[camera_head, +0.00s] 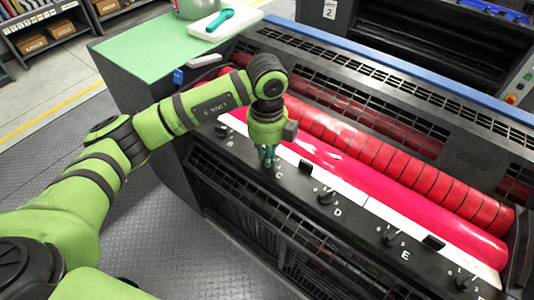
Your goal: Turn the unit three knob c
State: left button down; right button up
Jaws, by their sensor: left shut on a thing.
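The ink unit in front of me has a dark panel (300,187) with lettered knobs along a red roller (350,172). The letter C (279,175) shows just right of my left gripper (267,164). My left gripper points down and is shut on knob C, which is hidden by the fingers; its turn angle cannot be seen. Knob D (326,197) and knob E (388,238) stand farther right, and another black knob (221,130) stands to the left. My right gripper is not in view.
Black blocks (305,166) (433,242) sit along the roller's front edge. A green-topped bench (140,48) holds a white tray (222,25) and a metal pot at the upper left. Another machine marked 2 (329,9) stands behind. The left floor is clear.

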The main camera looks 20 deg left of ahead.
pick_arm(q)
jog(key=shift+n, duration=0.3)
jog(key=c, duration=1.2)
grip_release()
notch_tip(320, 180, up, 12)
jog(key=shift+r, duration=0.1)
